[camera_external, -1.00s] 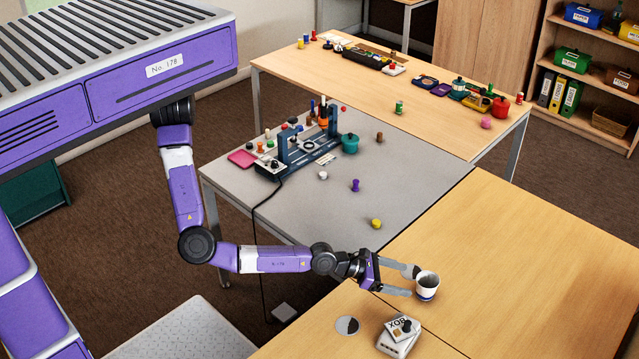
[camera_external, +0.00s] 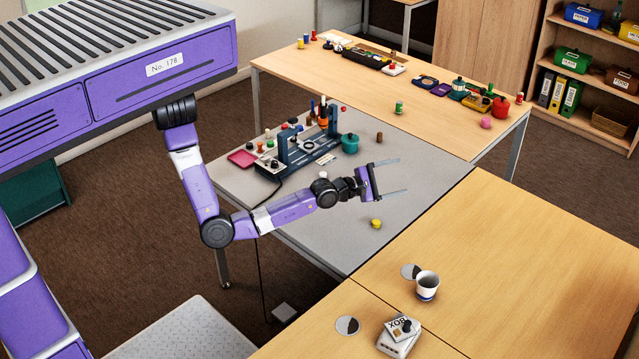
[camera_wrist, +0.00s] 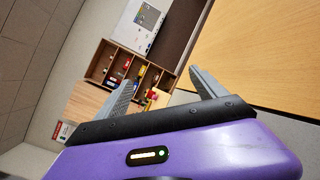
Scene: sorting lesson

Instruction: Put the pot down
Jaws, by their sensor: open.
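A white pot (camera_external: 427,283) with a blue band near its base stands upright on the nearer wooden table (camera_external: 520,250), close to a round grey-and-white disc (camera_external: 410,271). My gripper (camera_external: 403,176) is open and empty in the external view. It is over the grey table, well apart from the pot and farther back. In the wrist view my gripper (camera_wrist: 162,75) shows two spread grey fingers with nothing between them. The pot is not in the wrist view.
A white box (camera_external: 398,341) and another disc (camera_external: 347,325) lie at the table's front. A yellow knob (camera_external: 376,224), teal pot (camera_external: 350,144) and blue rack (camera_external: 300,155) stand on the grey table. The nearer wooden table's right side is clear.

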